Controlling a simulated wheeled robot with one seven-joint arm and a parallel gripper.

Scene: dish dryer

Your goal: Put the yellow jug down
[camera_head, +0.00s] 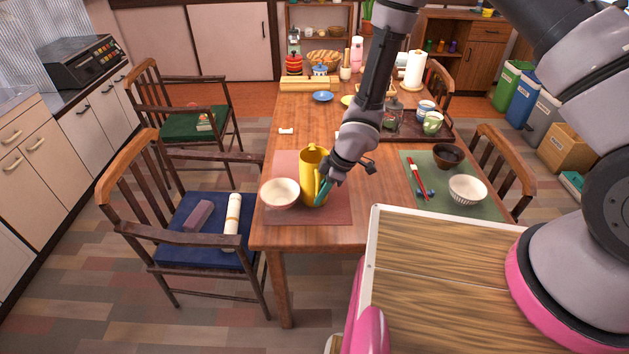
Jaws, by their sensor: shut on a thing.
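The yellow jug (311,173) is upright at the near left of the wooden table, over the reddish placemat (333,213). I cannot tell whether its base touches the mat. My gripper (324,190) comes from the right and is shut on the jug at its handle side. The fingers partly cover the handle, so the exact grip is hidden. A white bowl with a reddish inside (279,193) stands just left of the jug, very close to it.
A green placemat (489,207) at the right holds a dark bowl (448,155), a striped bowl (467,189) and red chopsticks (417,178). A dark tray (437,132) with cups lies behind. Chairs flank the table. Bare wood (383,190) lies between the placemats.

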